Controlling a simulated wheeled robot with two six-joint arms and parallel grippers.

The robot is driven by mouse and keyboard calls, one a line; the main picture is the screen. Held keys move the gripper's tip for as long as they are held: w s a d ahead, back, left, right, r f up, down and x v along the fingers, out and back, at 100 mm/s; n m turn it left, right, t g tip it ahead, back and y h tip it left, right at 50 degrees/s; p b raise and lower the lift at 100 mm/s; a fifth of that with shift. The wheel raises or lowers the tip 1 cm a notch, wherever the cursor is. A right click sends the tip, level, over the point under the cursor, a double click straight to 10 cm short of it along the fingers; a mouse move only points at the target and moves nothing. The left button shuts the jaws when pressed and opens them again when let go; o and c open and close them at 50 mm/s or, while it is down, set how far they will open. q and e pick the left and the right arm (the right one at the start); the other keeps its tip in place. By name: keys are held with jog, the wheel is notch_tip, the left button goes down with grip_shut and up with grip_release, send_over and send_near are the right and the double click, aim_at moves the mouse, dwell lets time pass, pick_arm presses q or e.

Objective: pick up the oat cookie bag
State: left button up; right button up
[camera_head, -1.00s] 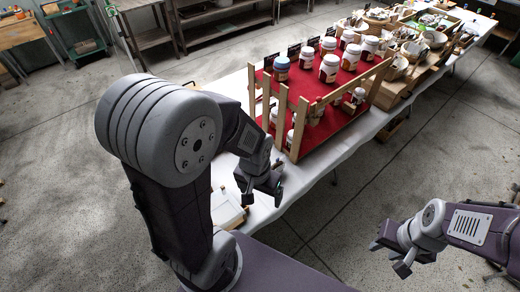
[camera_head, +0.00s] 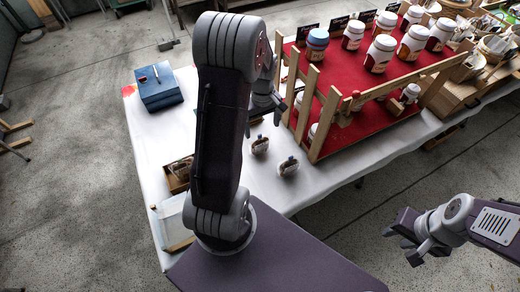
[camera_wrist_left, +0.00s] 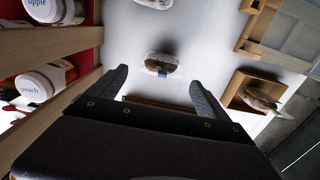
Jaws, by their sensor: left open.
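My left gripper (camera_head: 270,104) is raised beside the rack, open and empty. In the left wrist view, one such bag (camera_wrist_left: 162,65) appears just beyond and between the open fingertips (camera_wrist_left: 158,80), not gripped. My right gripper (camera_head: 405,238) is open and empty, off the table at the right.
A wooden rack (camera_head: 318,110) with red shelves and several jars stands right of my left gripper. A small wooden tray (camera_wrist_left: 238,91) holds another bag. A blue box (camera_head: 160,88) sits at the table's far left corner. White table surface is free between them.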

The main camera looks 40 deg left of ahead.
aim_at(260, 139)
pick_arm(q)
jog(key=shift+w+a+f, duration=0.2)
jog(key=shift+a+f, duration=0.1)
jog(key=f, duration=0.3)
jog(key=shift+s+d, duration=0.15)
jog(key=shift+s, duration=0.1)
jog(key=shift+w+f, duration=0.1)
jog(key=shift+f, duration=0.25)
jog(key=f, duration=0.4)
jog(key=shift+s+a+b, duration=0.25)
jog(key=shift+b, duration=0.05)
jog(key=shift+w+f, duration=0.1)
jog(key=shift+f, duration=0.45)
jog(key=c, duration=1)
